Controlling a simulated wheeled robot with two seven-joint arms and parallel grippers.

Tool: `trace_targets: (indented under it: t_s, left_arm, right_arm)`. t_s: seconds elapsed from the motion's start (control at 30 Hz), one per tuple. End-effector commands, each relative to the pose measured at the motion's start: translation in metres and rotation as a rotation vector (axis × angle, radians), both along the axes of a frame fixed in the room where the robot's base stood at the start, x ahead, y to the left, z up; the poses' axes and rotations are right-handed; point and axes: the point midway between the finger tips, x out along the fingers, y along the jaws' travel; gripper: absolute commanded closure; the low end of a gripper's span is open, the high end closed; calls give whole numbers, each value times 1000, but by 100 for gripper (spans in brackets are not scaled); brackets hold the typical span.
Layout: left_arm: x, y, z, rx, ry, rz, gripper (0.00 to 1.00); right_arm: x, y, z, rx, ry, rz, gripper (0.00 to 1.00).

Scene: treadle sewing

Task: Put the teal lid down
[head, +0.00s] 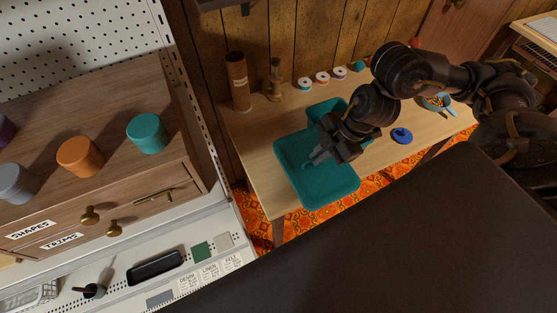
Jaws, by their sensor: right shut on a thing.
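The teal lid (332,187) is a flat, rounded square near the left end of the wooden table. My right gripper (318,156) reaches down from the right and is shut on the lid at its middle; the grip itself is partly hidden by the fingers. The lid's near edge overlaps the table's front edge in the picture. I cannot tell how far it is above the tabletop. Another teal piece (325,108), perhaps an open box, shows behind it, mostly covered by the lid and my arm. My left gripper is not in view.
On the wooden table (254,150) stand a brown cylinder (238,82), a wooden spindle (275,80) and several thread spools (322,78) at the back. A blue round item (402,135) lies right of the lid. A drawer cabinet (120,195) stands left.

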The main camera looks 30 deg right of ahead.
Motion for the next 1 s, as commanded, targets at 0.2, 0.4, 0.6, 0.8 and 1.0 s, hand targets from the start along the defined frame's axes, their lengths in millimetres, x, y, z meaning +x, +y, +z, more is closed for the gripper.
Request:
trace_targets:
  t_s: [0.2,0.4,0.6,0.8,1.0]
  left_arm:
    - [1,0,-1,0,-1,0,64]
    - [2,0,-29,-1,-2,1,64]
    - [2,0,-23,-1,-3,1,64]
    - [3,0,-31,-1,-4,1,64]
    - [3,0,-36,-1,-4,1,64]
  right_arm:
    - [-1,-1,-1,0,0,5,100]
    - [18,6,-18,4,-4,6,100]
    - [66,20,-32,4,5,1,100]
    - [104,32,-68,4,7,1,100]
    - [124,37,-91,2,2,4,100]
